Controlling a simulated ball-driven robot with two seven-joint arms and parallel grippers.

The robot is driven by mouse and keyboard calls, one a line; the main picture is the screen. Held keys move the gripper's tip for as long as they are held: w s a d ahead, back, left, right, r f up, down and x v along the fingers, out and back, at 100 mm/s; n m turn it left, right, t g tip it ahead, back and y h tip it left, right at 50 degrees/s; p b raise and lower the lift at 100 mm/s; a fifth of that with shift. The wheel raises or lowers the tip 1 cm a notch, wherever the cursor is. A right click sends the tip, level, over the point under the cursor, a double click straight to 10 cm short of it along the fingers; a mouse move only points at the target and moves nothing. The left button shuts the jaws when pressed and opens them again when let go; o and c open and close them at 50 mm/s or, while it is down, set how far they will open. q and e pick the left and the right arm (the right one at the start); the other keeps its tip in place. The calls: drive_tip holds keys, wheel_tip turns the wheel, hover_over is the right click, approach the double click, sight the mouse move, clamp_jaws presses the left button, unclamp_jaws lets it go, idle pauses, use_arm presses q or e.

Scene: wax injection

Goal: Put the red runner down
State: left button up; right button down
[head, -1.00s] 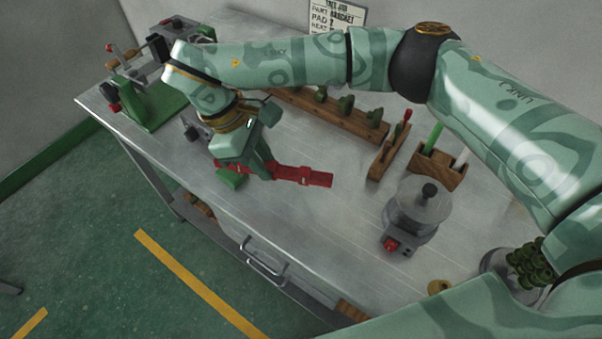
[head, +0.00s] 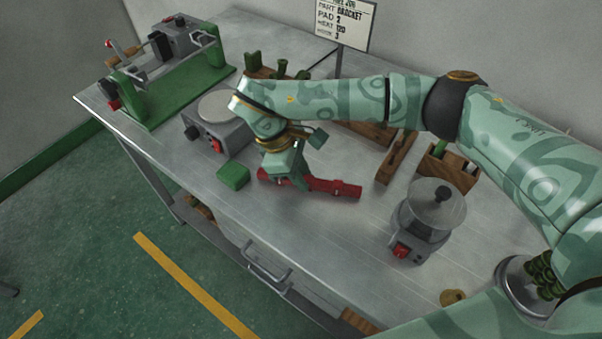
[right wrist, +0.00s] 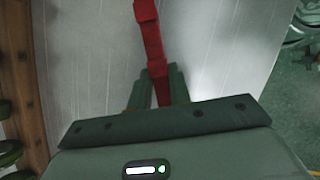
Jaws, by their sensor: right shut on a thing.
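The red runner (head: 334,187) is a long, thin bar with short blocks along it, low over the metal bench near its front middle. My right gripper (head: 284,180) is shut on it near its left end, pointing down. In the right wrist view, the runner (right wrist: 150,38) stretches away from between the two fingers (right wrist: 155,92). I cannot tell whether the runner touches the bench. The fingers hide part of its left end. My left gripper is not in view.
A green block (head: 233,176) lies just left of the gripper. A grey device with a round plate (head: 214,106) stands behind it. A grey pot (head: 425,217) and a wooden holder (head: 447,168) stand to the right. Bare bench (head: 330,235) lies in front of the runner.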

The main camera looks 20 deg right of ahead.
drive_tip(key=c, duration=1.3)
unclamp_jaws()
drive_tip(key=shift+f, duration=0.1)
drive_tip(key=p+v, duration=0.2)
drive_tip(key=v, duration=1)
